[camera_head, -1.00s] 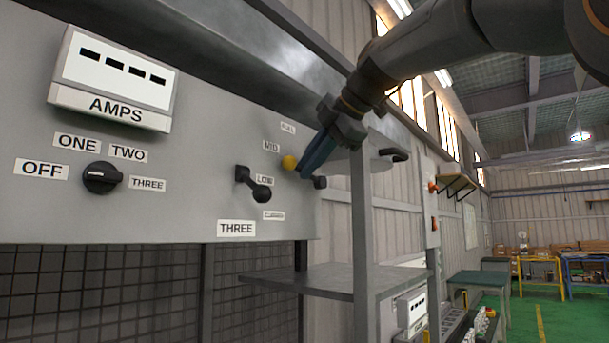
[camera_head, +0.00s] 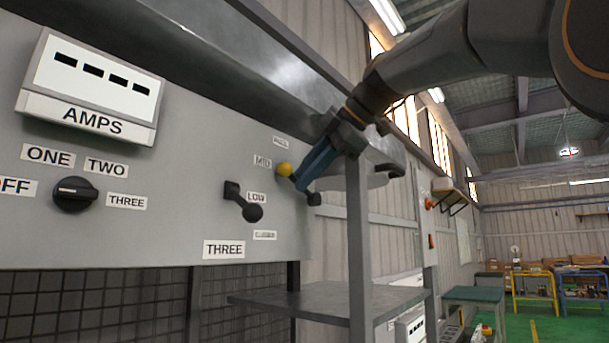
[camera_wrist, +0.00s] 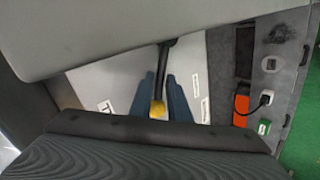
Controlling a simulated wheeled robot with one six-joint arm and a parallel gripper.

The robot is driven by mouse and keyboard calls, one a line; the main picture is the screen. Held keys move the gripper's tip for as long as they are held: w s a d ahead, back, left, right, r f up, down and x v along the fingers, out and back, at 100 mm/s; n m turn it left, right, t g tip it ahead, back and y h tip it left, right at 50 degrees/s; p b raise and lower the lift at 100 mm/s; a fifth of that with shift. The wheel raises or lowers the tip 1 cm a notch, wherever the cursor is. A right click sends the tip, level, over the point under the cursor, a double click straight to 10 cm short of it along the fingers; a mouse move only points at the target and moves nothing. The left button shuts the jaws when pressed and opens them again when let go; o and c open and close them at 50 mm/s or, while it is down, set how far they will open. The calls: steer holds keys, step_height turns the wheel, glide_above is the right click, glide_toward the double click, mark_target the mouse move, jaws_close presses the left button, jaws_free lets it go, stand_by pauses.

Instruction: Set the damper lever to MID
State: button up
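The damper lever has a yellow knob (camera_head: 284,169) and a dark pivot end (camera_head: 314,199) on the grey panel. The knob sits just right of and slightly below the MID label (camera_head: 262,161), above the LOW label (camera_head: 257,198). My gripper (camera_head: 297,177) reaches it from the upper right, with blue fingers at the knob. In the wrist view the yellow knob (camera_wrist: 157,110) lies between the two fingers, which look closed against its sides. A dark rod (camera_wrist: 165,68) runs up from it. The fingers hide part of the lever in the head view.
Farther left are a rotary knob (camera_head: 75,194) and the AMPS meter (camera_head: 90,88). A grey post (camera_head: 359,250) and shelf (camera_head: 290,302) stand near my gripper.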

steer(key=shift+s, duration=0.1)
steer(key=b+v, duration=0.2)
steer(key=v, duration=0.5)
steer(key=shift+d+r, duration=0.2)
steer(key=shift+s, duration=0.2)
stand_by(0.4)
